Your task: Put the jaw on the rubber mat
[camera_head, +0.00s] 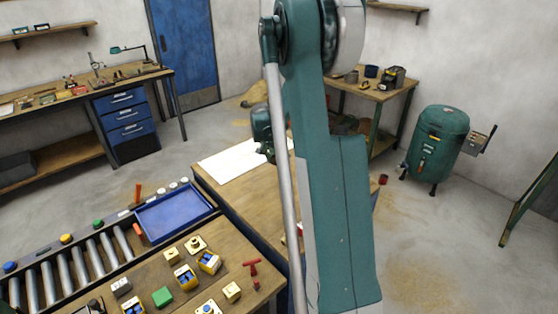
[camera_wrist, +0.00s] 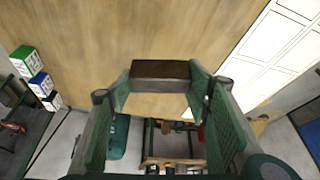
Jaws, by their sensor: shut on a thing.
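My gripper (camera_wrist: 160,78) shows in the wrist view with its two green fingers on either side of a dark brown bar-shaped block. It is shut on this block, which looks like the jaw (camera_wrist: 160,69). The jaw lies across between the fingertips, with a wooden surface (camera_wrist: 110,40) behind it. I cannot tell the gap to that surface. In the head view my arm hides most of my gripper and the jaw. I cannot clearly make out the rubber mat in either view.
In the head view a white sheet (camera_head: 235,162) lies on the wooden table (camera_head: 250,203). A blue tray (camera_head: 175,213) sits beside the rollers (camera_head: 80,262).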

